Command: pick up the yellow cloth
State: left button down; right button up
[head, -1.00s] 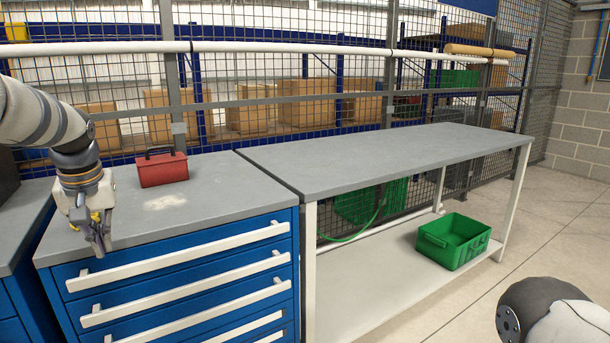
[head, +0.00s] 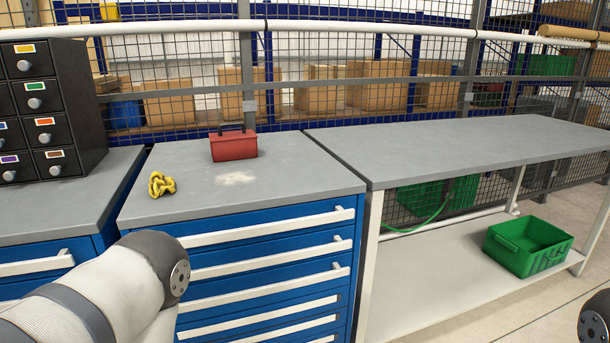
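The yellow cloth (head: 161,184) lies crumpled on the grey top of the blue drawer cabinet (head: 236,206), near its left edge. Nothing touches it. A link of my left arm shows at the lower left, in front of the cabinet. The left gripper itself is out of view. Only a small dark part of my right arm shows at the lower right edge, and its gripper is also out of view.
A red toolbox (head: 233,145) stands behind and to the right of the cloth. A dark small-drawer unit (head: 50,110) stands at left. A grey workbench (head: 450,150) is at right, with a green crate (head: 527,247) on its lower shelf. A mesh fence runs behind.

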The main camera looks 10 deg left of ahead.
aim_at(159, 184)
jog(key=u, duration=1.25)
